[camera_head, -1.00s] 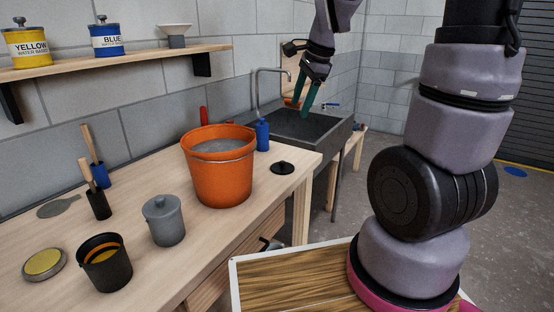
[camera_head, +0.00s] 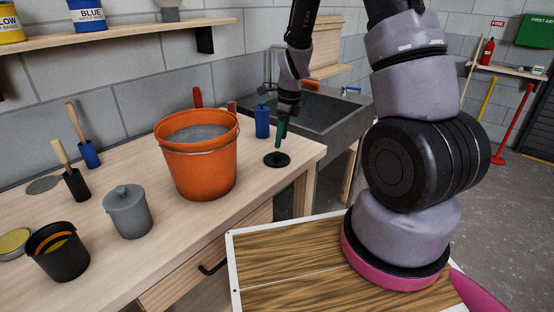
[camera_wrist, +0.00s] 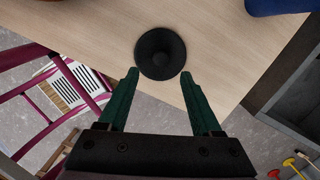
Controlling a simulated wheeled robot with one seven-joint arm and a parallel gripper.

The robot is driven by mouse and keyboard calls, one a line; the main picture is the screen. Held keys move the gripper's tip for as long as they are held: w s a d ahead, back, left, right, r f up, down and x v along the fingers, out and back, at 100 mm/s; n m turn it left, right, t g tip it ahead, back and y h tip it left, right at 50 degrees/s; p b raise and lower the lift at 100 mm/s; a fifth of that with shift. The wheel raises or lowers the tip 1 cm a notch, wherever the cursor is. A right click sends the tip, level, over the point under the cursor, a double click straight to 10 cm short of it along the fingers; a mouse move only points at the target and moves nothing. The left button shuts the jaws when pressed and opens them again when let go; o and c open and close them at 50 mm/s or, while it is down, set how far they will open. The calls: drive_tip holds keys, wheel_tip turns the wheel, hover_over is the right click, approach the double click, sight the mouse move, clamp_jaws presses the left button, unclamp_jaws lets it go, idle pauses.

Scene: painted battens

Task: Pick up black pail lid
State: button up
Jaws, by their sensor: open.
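The black pail lid (camera_head: 277,160) lies flat on the wooden bench near its right end. It is a round disc with a small raised middle, and it also shows in the wrist view (camera_wrist: 160,53). My gripper (camera_head: 280,136) is just above the lid in the head view, pointing down. In the wrist view the green fingers of my gripper (camera_wrist: 159,76) are apart, one on each side of the lid's near edge, with nothing held between them. The head view does not show clearly whether the fingertips touch the lid.
An orange bucket (camera_head: 197,170) stands left of the lid, and a blue bottle (camera_head: 262,121) stands behind it. The sink (camera_head: 325,122) lies beyond the bench's right end. A grey lidded pail (camera_head: 128,214) and a black pail (camera_head: 60,258) stand at the left front.

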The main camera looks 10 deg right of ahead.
sight(277, 153)
drive_tip(key=f, duration=0.3)
drive_tip(key=a+f, duration=0.1)
drive_tip(key=f, duration=0.1)
drive_tip(key=shift+w+f, duration=0.35)
clamp_jaws()
